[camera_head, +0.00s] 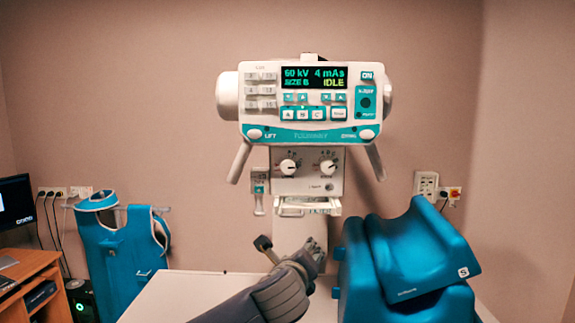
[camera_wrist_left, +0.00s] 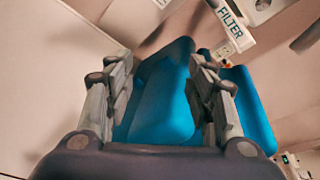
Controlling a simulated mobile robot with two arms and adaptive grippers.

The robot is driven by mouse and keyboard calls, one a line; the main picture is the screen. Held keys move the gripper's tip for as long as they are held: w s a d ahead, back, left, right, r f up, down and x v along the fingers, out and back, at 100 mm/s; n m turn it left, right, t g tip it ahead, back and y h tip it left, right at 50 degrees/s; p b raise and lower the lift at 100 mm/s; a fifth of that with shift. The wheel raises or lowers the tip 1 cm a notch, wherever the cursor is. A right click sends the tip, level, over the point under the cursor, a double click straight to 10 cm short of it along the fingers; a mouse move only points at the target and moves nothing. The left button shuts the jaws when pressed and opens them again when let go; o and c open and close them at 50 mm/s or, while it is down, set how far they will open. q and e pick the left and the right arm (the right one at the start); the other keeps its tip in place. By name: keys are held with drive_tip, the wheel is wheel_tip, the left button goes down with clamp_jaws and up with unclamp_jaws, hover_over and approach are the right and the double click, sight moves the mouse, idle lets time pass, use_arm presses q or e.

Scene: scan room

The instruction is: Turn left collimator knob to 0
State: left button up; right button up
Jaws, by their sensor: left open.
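The left collimator knob (camera_head: 289,167) is a white round knob on the grey-white collimator panel (camera_head: 307,185) below the console. A second, similar knob (camera_head: 328,166) is to its right. The scale marks are too small to read. My left gripper (camera_head: 314,249) is below the panel in the head view, apart from both knobs. In the left wrist view its two fingers (camera_wrist_left: 163,82) are spread, with blue padding (camera_wrist_left: 165,95) seen behind the gap and nothing held. My right gripper is not in view.
The console (camera_head: 305,100) shows "60 kV 4 mAs, SIZE B, IDLE". A white tray (camera_head: 308,206) juts out under the panel. Large blue padded blocks (camera_head: 405,260) stand right of my arm on a pale table (camera_head: 165,300). A blue apron (camera_head: 120,250) hangs at left.

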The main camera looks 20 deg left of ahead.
sight(287, 169)
use_arm(q)
drive_tip(key=s+a+r+m+t+y+p, duration=0.1)
drive_tip(key=a+r+m, duration=0.1)
drive_tip(key=r, duration=0.7)
drive_tip(key=a+r+m+t+y, duration=0.2)
drive_tip(key=r, duration=0.7)
drive_tip(key=p+x, duration=0.1)
drive_tip(key=x, duration=0.2)
drive_tip(key=p+x, duration=0.2)
drive_tip(key=x, duration=0.1)
drive_tip(key=p+x, duration=0.2)
drive_tip(key=x, duration=0.1)
drive_tip(key=shift+d, duration=0.35)
drive_tip(key=shift+w+a+f+m, duration=0.1)
drive_tip(key=shift+w+m, duration=0.05)
drive_tip(key=shift+w, duration=0.2)
drive_tip(key=shift+w+a+f+m, duration=0.1)
drive_tip(key=shift+w+m, duration=0.05)
drive_tip(key=shift+w, duration=0.2)
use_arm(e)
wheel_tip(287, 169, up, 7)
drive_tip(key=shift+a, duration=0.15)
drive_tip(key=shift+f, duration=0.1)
use_arm(q)
drive_tip(key=c, duration=1.1)
